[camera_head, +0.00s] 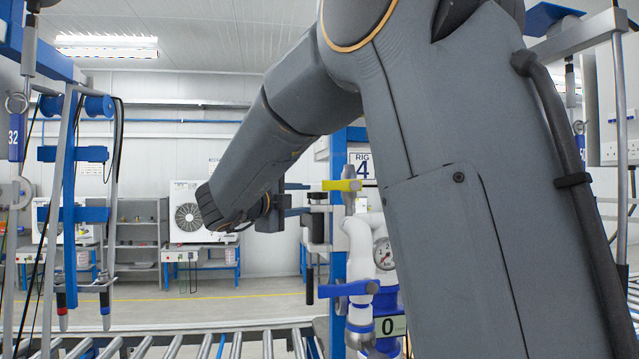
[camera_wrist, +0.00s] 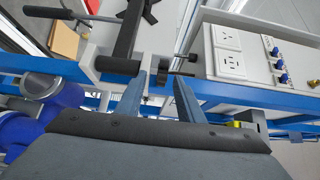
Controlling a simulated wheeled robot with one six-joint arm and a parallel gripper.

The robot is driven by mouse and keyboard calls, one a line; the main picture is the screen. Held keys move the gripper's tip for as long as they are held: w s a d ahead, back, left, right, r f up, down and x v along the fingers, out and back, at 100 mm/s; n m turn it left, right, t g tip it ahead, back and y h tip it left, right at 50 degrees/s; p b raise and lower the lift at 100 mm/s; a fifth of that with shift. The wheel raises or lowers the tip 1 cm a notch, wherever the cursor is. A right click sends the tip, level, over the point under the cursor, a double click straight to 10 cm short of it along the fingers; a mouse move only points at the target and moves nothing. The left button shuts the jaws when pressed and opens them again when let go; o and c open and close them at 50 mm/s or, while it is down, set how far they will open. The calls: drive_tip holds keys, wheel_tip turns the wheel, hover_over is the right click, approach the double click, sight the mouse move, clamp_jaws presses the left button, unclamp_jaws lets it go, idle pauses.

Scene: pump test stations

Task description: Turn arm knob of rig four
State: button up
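The rig four sign (camera_head: 362,165) is on a blue post behind my arm in the head view. My gripper (camera_head: 304,198) is held near that post, left of the white pump pipe (camera_head: 360,245). In the wrist view my gripper (camera_wrist: 160,80) has its two blue-grey fingers apart. A small dark round knob (camera_wrist: 156,80) on a short rod shows between the fingertips, at a metal bracket. I cannot tell if the fingers touch it. A black bar (camera_wrist: 128,42) rises just left of it. A yellow handle (camera_head: 341,185) shows right of my gripper in the head view.
A pressure gauge (camera_head: 384,254) and a blue lever (camera_head: 349,289) are on the pump below. A white socket panel (camera_wrist: 228,52) is right of the fingers in the wrist view. A roller conveyor (camera_head: 205,346) crosses the front. Another rig (camera_head: 72,200) stands at left.

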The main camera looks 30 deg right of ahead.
sight(313, 196)
drive_tip(key=shift+d+r, duration=0.25)
drive_tip(key=shift+d, duration=0.05)
drive_tip(key=p+x, duration=0.3)
drive_tip(key=x, duration=0.4)
drive_tip(key=shift+d+p, duration=0.15)
drive_tip(key=shift+p, duration=0.2)
clamp_jaws()
